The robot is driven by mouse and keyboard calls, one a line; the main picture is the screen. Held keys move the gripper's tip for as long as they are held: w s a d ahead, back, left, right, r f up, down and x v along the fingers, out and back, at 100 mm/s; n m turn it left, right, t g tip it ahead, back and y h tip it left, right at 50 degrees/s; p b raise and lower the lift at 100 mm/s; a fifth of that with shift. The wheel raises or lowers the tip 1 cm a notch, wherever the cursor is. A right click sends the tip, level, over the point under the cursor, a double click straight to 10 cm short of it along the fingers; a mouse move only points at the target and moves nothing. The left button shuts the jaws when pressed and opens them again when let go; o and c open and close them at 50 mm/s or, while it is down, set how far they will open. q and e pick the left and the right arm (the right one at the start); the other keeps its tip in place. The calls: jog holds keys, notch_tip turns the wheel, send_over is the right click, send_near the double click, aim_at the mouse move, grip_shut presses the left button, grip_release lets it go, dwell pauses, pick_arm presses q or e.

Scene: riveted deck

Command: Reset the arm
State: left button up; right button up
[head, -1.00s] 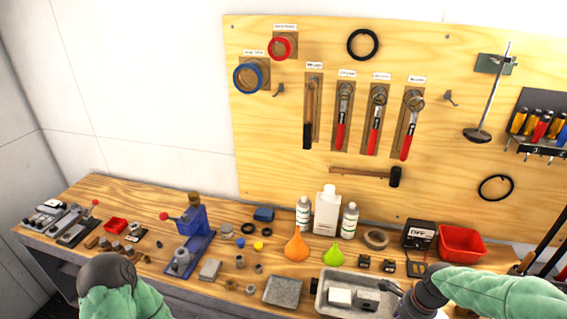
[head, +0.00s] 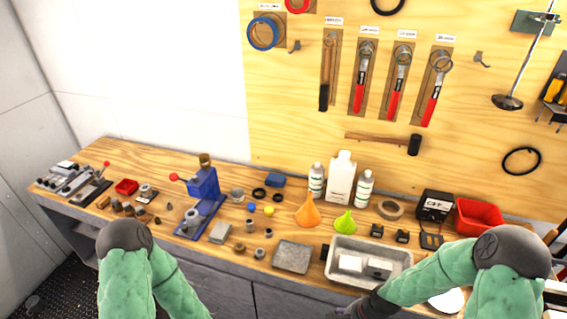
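My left arm (head: 140,275) shows at the lower left as a green padded sleeve with a dark rounded joint. Its gripper is outside the picture. My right arm (head: 435,275) comes in at the lower right, with a dark joint and a green sleeve pointing left and down. Its dark wrist end (head: 368,306) is at the bottom edge, just below the grey metal tray (head: 405,262). The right gripper is mostly cut off there, so its fingers cannot be made out.
The wooden workbench (head: 150,165) holds a blue press (head: 203,190), an orange funnel (head: 307,212), a green funnel (head: 345,222), white bottles (head: 341,180), a flat grey block (head: 292,257) and a red bin (head: 478,216). Tools hang on the pegboard (head: 290,120).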

jog(key=s+a+f+n+b, duration=0.3)
jog(key=s+a+f+n, duration=0.4)
jog(key=f, duration=0.4)
jog(key=shift+s+a, duration=0.5)
jog(key=shift+a, duration=0.25)
